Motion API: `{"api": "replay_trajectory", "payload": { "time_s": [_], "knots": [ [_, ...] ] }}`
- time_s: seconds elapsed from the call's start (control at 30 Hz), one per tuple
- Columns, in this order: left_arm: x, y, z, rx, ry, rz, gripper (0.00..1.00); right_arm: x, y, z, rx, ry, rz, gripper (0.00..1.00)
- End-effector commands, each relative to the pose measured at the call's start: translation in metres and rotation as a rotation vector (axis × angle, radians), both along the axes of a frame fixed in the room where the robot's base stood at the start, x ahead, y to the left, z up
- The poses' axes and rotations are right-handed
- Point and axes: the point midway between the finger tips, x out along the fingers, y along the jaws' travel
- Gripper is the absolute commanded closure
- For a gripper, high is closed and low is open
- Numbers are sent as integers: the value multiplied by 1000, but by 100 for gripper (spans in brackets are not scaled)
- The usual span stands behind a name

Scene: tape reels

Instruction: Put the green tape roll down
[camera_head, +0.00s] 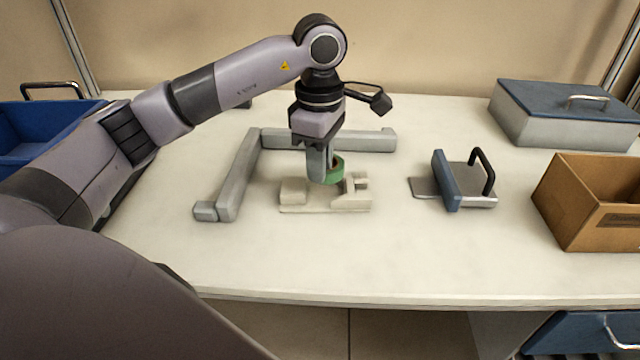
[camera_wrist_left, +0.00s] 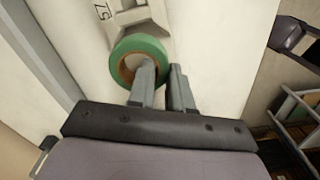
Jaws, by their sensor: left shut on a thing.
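The green tape roll (camera_head: 337,169) is at my left gripper (camera_head: 322,176), over the cream tape holder (camera_head: 325,206) in the middle of the table. In the left wrist view, the roll (camera_wrist_left: 125,49) is a green ring. One finger of my left gripper (camera_wrist_left: 164,74) reaches into its hole and the other is outside its rim, so the gripper is shut on the ring's wall. The cream holder (camera_wrist_left: 115,14) lies just beyond the roll there. I cannot tell whether the roll touches the holder. My right gripper is not in view.
A grey bar frame (camera_head: 240,175) lies left of and behind the holder. To the right are a blue-and-grey tool with a black handle (camera_head: 447,180), a cardboard box (camera_head: 575,200) and a lidded grey box (camera_head: 560,125). A blue bin (camera_head: 40,130) stands left. The front table is clear.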

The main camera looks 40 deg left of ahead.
Motion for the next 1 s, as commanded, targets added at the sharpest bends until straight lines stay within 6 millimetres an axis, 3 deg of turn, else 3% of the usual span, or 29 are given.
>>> {"api": "replay_trajectory", "payload": {
  "time_s": [0.37,0.87,0.9,0.97,1.0],
  "knots": [
    [-1,0,-43,0,3,0,100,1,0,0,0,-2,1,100],
    [0,0,-53,1,0,0,100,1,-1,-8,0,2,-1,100],
    [0,0,-52,1,0,0,71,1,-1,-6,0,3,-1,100],
    [0,0,-52,1,1,0,55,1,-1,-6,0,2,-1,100],
    [0,0,-52,1,1,0,55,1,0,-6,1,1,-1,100]
  ]
}}
